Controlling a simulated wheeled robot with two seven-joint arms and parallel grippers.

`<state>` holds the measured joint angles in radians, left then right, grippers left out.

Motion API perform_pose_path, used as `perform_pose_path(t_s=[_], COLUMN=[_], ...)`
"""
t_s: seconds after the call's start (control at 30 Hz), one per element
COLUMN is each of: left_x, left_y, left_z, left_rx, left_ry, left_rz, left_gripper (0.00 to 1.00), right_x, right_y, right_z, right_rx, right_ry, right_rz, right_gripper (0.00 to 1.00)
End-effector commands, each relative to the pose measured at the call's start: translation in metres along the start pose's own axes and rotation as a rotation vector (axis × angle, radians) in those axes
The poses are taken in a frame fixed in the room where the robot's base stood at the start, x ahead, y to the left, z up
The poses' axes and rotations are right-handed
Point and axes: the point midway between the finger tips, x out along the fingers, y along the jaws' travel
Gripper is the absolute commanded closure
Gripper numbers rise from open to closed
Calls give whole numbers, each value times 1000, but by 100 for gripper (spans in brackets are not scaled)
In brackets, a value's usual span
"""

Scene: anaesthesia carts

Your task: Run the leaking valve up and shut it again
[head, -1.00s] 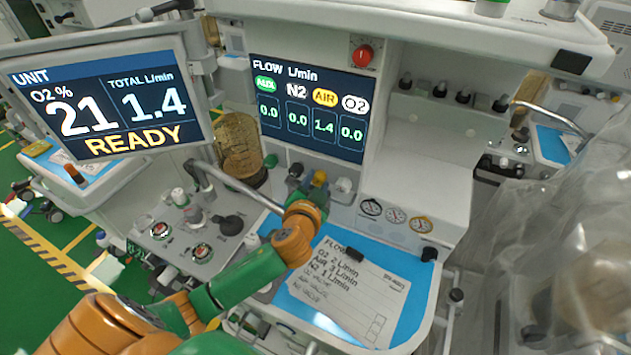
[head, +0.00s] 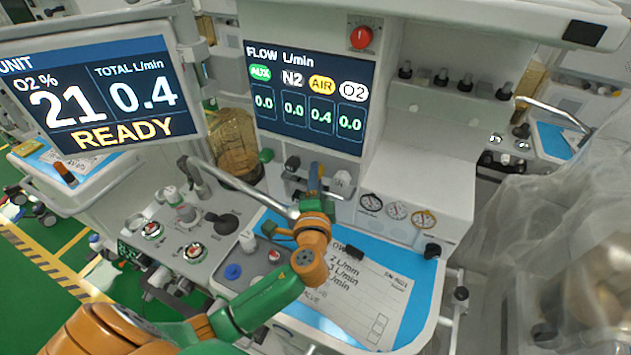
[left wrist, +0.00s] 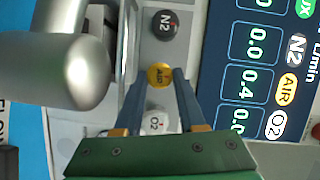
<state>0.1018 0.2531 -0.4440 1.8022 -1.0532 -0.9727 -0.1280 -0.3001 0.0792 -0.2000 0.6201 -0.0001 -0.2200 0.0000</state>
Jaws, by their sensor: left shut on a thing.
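The yellow AIR valve knob (left wrist: 160,76) sits between the blue fingers of my left gripper (left wrist: 160,80) in the left wrist view, and the gripper is shut on it. In the head view my left gripper (head: 315,178) is at the knob row under the flow display and mostly hides the AIR knob. The flow display (head: 308,95) reads AIR 0.4, with AUX, N2 and O2 at 0.0. The black N2 knob (left wrist: 165,25) and white O2 knob (left wrist: 155,122) stand on either side of the AIR knob. My right gripper is not in view.
The unit monitor (head: 105,105) reads O2 21%, total 0.4, READY. A metal rail (head: 240,187) passes close to my left wrist. A paper card (head: 370,300) lies on the blue worktop below. Small gauges (head: 397,210) are to the right.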

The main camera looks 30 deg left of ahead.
Motion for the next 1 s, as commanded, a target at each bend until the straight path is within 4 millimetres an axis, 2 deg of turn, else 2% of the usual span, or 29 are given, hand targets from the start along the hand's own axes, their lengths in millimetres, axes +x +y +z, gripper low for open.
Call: perform_pose_path(t_s=[0.67, 0.7, 0.73, 1.0], left_x=[1, 1, 1, -1], left_y=[-5, -5, -5, -1], left_z=[-1, -1, -1, 0], left_rx=[48, 48, 48, 47], left_ry=[1, 1, 1, 1], left_rz=[-32, -32, -32, -26], left_gripper=[100, 52, 48, 48], right_x=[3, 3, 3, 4], right_y=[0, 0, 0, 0], right_z=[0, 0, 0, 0], right_rx=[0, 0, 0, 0], right_ry=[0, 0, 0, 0], right_rz=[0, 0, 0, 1], right_gripper=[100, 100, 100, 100])
